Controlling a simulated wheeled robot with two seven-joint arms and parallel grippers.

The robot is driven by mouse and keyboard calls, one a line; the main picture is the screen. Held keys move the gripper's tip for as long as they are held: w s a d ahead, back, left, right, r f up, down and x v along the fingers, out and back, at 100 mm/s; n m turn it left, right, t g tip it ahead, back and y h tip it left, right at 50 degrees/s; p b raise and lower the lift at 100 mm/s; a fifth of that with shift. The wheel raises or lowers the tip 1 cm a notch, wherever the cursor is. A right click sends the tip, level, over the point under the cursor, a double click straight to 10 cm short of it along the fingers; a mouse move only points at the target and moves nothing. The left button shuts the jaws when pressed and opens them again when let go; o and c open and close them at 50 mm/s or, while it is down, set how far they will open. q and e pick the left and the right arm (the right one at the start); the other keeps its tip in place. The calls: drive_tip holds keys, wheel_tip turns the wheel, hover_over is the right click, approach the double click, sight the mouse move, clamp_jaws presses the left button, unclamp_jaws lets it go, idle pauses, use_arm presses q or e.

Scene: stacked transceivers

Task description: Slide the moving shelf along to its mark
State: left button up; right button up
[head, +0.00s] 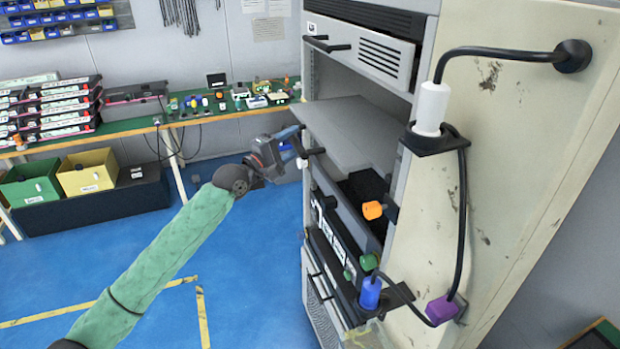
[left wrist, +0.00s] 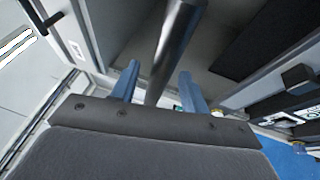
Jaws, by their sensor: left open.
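The grey shelf (head: 350,128) sits in the tall rack, its flat top showing and its front edge facing my left arm. A dark handle (head: 314,152) sticks out from its front. My left gripper (head: 298,145) is at this handle, open. In the left wrist view its two blue fingers (left wrist: 157,88) stand apart, on either side of a dark round bar (left wrist: 178,45), with no clear contact. The shelf surface (left wrist: 215,65) shows behind the bar. I cannot make out the shelf's mark. My right gripper is not in view.
Above the shelf is a unit with a dark handle (head: 326,44); dark equipment (head: 335,215) sits below. A cream side panel (head: 520,130) carries cables and coloured plugs on the right. A green workbench (head: 130,125) stands behind. The blue floor (head: 240,290) is clear.

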use_arm(q)
drive_tip(key=v, duration=0.4)
drive_tip(key=shift+s+a, duration=0.15)
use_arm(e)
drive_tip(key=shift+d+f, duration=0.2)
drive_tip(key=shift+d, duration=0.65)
